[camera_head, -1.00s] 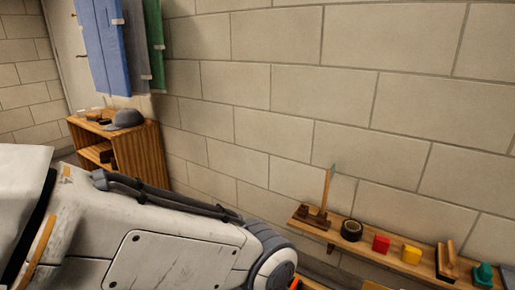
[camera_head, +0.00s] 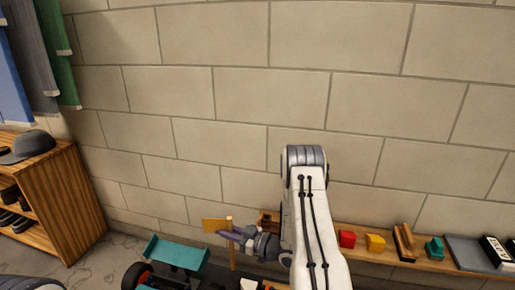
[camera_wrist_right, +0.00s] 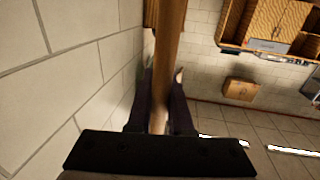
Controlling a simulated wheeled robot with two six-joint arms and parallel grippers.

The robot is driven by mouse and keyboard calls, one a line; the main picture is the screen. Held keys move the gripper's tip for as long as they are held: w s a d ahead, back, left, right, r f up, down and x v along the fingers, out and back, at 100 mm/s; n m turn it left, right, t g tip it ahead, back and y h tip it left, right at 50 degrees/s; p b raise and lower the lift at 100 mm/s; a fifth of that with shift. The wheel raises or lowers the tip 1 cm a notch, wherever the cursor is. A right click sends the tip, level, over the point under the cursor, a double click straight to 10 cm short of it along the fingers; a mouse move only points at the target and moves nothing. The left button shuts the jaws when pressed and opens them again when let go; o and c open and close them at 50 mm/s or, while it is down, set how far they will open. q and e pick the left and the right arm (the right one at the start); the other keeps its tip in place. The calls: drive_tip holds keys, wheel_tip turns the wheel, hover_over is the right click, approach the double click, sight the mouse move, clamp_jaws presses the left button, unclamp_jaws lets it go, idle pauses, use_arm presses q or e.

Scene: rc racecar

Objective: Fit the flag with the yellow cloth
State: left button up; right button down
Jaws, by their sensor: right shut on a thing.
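My right gripper (camera_head: 227,236) is shut on the pole and holds the flag roughly upright. In the right wrist view the pole (camera_wrist_right: 168,45) passes between the dark fingers of my right gripper (camera_wrist_right: 160,95). The racecar with its teal rear wing (camera_head: 175,254) sits at the bottom of the head view, left of the flag, and is partly cut off. The pole's lower end is not clearly seen. My left gripper is not in view.
A wall shelf (camera_head: 385,248) on the right holds a red block (camera_head: 347,239), a yellow block (camera_head: 375,243) and other items. My right arm hides part of it. A wooden cabinet (camera_head: 75,215) with a cap (camera_head: 28,146) stands at the left. A brick wall is behind.

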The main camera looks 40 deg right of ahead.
use_arm(q)
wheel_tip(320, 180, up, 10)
drive_tip(key=p, duration=0.8)
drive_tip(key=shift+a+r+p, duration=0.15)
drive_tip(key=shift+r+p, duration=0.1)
drive_tip(key=shift+p, duration=0.1)
use_arm(e)
drive_tip(key=w+d+r+m+h, duration=0.2)
drive_tip(key=d+r+m+h, duration=0.1)
drive_tip(key=d+r+h, duration=0.2)
drive_tip(key=w+d+r+m+h, duration=0.3)
drive_tip(key=d+r+m+h, duration=0.1)
drive_tip(key=d, duration=0.5)
drive_tip(key=w+d+r+m+t+h, duration=0.1)
drive_tip(key=w+d+r+m+h, duration=0.1)
drive_tip(key=d+r+h, duration=0.4)
drive_tip(key=shift+w+d+m+h, duration=0.45)
drive_tip(key=shift+d+m, duration=0.35)
drive_tip(key=shift+d, duration=0.25)
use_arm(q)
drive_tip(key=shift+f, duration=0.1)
use_arm(e)
drive_tip(key=shift+s, duration=0.1)
use_arm(q)
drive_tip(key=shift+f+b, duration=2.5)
drive_tip(key=shift+b, duration=0.1)
use_arm(e)
drive_tip(key=shift+f, duration=2.9)
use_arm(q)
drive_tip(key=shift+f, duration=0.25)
